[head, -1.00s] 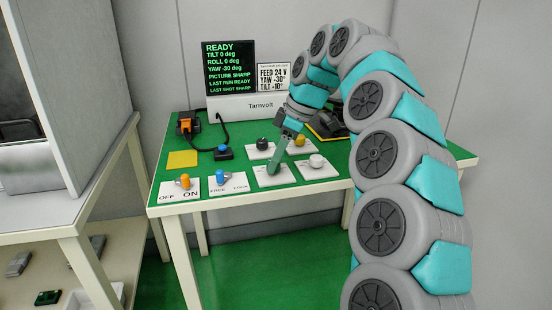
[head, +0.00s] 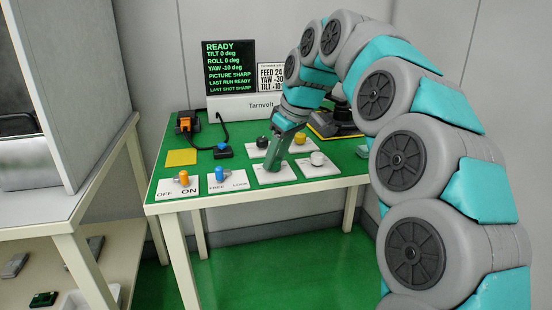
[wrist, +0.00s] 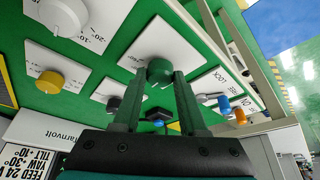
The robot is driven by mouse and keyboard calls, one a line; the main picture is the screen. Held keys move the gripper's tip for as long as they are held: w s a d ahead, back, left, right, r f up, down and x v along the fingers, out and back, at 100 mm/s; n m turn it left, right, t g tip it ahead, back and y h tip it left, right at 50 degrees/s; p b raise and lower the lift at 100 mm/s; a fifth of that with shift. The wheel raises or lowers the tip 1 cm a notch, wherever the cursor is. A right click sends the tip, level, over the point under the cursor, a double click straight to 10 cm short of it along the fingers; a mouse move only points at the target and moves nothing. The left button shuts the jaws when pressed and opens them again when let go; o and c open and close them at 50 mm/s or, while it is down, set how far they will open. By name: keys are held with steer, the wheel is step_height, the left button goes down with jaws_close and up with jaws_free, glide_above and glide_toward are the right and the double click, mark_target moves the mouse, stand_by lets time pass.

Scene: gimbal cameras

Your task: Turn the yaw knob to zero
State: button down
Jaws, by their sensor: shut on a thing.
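A green knob (wrist: 159,70) on a white plate (wrist: 150,42) sits between the fingertips of my gripper (wrist: 160,80) in the wrist view. I take it as the yaw knob. My gripper is shut on it. In the head view my gripper (head: 272,165) reaches down to that front plate (head: 290,177), and the knob is hidden behind the fingers. The black screen (head: 230,68) reads READY, TILT 0 deg, ROLL 0 deg, YAW -10 deg.
Close by stand a white knob (head: 318,158), a yellow knob (head: 300,138) and a black knob (head: 263,142). An orange switch (head: 183,178) and a blue switch (head: 219,174) stand at the front left. A card (head: 271,78) by the screen is partly covered by my arm.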

stand_by(0.4)
steer(key=shift+c, duration=2.2)
jaws_free()
steer(key=shift+r, duration=0.15)
steer(key=v, duration=0.7)
steer(key=shift+r, duration=0.25)
steer(key=shift+s+d, duration=0.1)
steer(key=shift+d, duration=0.05)
steer(key=s+d+f+m+g+h, duration=0.1)
steer(key=s+d+f+m, duration=0.2)
steer(key=s+f, duration=0.6)
steer(key=s+d+f+m+g+h, duration=0.1)
steer(key=s+d+f+m, duration=0.3)
steer(key=s+f, duration=0.5)
steer(key=s+d+f+m+g+h, duration=0.1)
steer(key=s+d+f, duration=0.6)
steer(key=s, duration=1.3)
step_height(320, 180, down, 3)
steer(key=shift+s+d+f+m+g, duration=0.1)
steer(key=shift+s+d+m+g, duration=0.2)
steer(key=shift+m+g, duration=0.7)
